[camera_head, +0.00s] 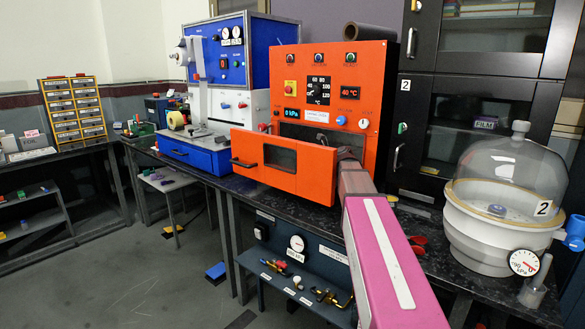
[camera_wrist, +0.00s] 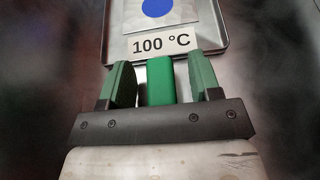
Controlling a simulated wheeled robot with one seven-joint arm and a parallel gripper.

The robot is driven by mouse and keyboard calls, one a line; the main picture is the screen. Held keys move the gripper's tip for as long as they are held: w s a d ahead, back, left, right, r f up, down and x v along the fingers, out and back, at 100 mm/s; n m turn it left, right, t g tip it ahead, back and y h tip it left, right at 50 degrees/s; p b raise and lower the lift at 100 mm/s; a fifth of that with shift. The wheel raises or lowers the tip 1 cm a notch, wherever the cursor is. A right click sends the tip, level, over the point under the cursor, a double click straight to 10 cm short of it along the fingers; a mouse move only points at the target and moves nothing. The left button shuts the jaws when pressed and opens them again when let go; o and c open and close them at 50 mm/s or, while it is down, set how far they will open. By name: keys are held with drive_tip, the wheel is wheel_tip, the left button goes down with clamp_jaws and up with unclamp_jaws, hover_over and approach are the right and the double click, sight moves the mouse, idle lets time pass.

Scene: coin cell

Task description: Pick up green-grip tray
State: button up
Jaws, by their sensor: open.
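In the wrist view a shallow metal tray (camera_wrist: 240,42) lies ahead, labelled "100 °C" (camera_wrist: 161,44). A sheet with a blue disc (camera_wrist: 157,7) lies in it. Its green grip (camera_wrist: 160,80) points toward me. My gripper (camera_wrist: 162,74) is open, with one green finger on each side of the grip. A narrow gap shows on both sides, and the grip is not clamped. In the head view my pink arm reaches to the front of the orange oven (camera_head: 368,75); the tray cannot be made out there.
The oven's orange windowed door (camera_head: 278,165) stands out in front, left of my arm. A glass bell-jar chamber (camera_head: 505,185) stands on the bench at right. A blue machine (camera_head: 190,155) is to the left. Dark cabinets (camera_head: 465,110) stand behind. The floor (camera_head: 130,270) at lower left is open.

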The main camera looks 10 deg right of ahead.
clamp_jaws()
